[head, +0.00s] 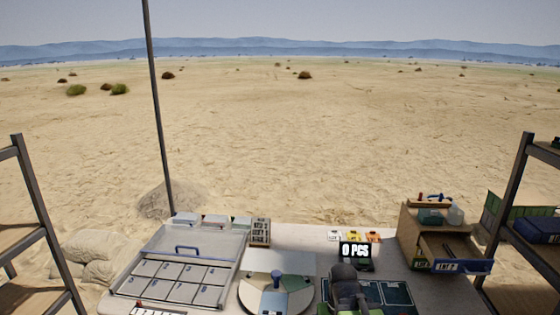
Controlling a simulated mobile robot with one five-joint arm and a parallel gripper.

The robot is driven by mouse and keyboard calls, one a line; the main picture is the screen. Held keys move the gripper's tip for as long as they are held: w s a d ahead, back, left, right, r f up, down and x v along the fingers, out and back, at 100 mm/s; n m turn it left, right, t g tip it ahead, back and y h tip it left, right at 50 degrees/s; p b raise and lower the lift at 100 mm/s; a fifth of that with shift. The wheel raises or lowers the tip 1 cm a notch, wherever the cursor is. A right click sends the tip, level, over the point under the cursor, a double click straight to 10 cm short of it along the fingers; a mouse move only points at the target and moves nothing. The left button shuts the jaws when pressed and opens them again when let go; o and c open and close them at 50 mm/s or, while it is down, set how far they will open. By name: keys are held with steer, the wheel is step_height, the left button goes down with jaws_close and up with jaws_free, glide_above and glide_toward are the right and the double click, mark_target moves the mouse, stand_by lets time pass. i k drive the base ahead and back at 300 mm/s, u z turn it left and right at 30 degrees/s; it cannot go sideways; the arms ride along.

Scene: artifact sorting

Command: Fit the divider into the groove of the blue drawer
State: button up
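The blue drawer (461,267) with a white label is pulled out of the wooden cabinet (408,236) at the right end of the table. Its inside shows only in part, and the groove is too small to make out. A thin dark strip (448,250) shows over the open drawer; I cannot tell whether it is the divider. The dark end of my arm (344,284) is at the bottom, right of centre, left of the drawer and apart from it. My fingertips are hidden, so I cannot tell if they hold anything.
A tray (128,290) with numbered compartments and a raised clear lid with a blue handle (187,248) fills the left. A round sectored dish (254,299), a counter display (355,251) and dark mats (396,294) lie between. Shelves (37,210) flank the table.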

mark_target(446, 252)
steer(key=z, duration=4.05)
steer(key=i, duration=0.1)
steer(key=u, duration=2.8)
